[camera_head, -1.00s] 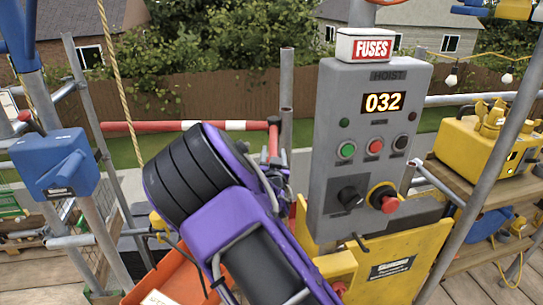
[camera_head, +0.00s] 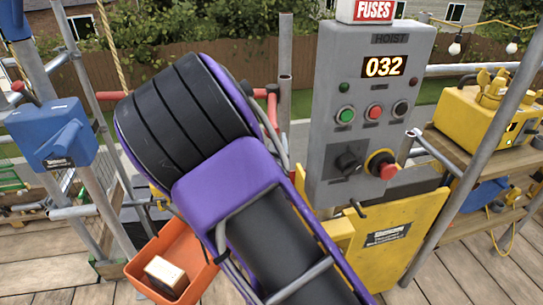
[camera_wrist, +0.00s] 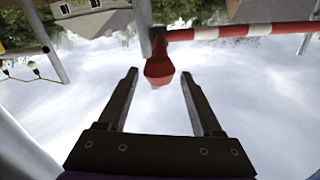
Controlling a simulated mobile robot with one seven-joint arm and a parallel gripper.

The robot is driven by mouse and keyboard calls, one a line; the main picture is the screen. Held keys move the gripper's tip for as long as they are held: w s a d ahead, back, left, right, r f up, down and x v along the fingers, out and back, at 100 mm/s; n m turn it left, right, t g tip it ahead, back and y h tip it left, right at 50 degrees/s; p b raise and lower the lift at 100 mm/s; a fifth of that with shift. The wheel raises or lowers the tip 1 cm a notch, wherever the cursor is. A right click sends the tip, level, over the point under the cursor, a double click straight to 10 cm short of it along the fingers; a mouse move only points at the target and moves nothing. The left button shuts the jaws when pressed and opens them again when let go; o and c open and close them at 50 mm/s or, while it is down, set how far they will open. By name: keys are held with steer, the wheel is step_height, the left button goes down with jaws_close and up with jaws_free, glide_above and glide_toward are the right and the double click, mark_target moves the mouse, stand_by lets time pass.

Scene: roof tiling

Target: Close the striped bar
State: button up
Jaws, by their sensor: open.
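The red and white striped bar (camera_wrist: 240,31) runs across the upper right of the wrist view. Its red fitting with a rounded end (camera_wrist: 158,68) hangs beside a grey post, ahead of and between my fingers. My gripper (camera_wrist: 158,76) is open with nothing clamped; I cannot tell whether the fingers touch the red end. In the head view my arm hides most of the bar. Only a short red part (camera_head: 261,93) shows right of my arm, by a grey upright. My gripper is hidden there behind my arm.
A grey hoist panel (camera_head: 355,130) with buttons and a yellow plate (camera_head: 395,250) stand close right of my arm. A blue box (camera_head: 52,133) on poles is at left. An orange tray (camera_head: 150,255) holding a small box is low at front left.

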steer(key=s, duration=0.8)
steer(key=shift+s+d, duration=0.2)
steer(key=shift+s, duration=0.1)
